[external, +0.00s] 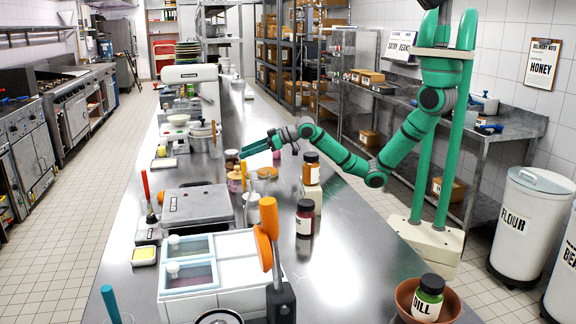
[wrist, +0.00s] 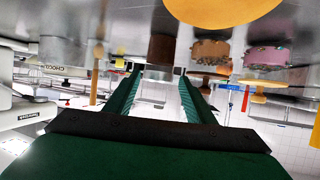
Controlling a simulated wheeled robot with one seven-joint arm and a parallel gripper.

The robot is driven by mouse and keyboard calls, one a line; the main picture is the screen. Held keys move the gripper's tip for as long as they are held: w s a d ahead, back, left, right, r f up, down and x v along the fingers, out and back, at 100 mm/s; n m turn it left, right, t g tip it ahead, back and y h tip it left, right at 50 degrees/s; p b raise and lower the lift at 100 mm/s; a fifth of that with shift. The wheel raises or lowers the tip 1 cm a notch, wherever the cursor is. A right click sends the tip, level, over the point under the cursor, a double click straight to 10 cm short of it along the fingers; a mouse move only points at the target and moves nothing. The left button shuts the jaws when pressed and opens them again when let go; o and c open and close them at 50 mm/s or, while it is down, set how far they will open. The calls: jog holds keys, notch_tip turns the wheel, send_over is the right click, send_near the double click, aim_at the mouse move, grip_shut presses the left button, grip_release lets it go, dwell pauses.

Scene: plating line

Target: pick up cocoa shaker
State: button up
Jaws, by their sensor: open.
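A small dark brown container (external: 232,157), which looks like the cocoa shaker, stands on the steel counter (external: 340,240) just beyond my fingertips; its label is not readable. In the wrist view, which appears upside down, a plain brown cylinder (wrist: 161,49) lies ahead between the lines of my two fingers and seems to be the same thing. My gripper (external: 248,149) reaches left, low over the counter, with its green fingers apart. In the wrist view my gripper (wrist: 160,73) is open, with nothing between the fingers.
An amber jar (external: 311,168) and a dark red jar (external: 305,217) stand nearer the camera. A grey press-like appliance (external: 197,205) is at left. The counter's right side is mostly clear.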

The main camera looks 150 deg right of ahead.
aim_at(236, 155)
jog(key=shift+x, duration=2.8)
jog(key=shift+s+r, duration=0.1)
jog(key=c, duration=0.8)
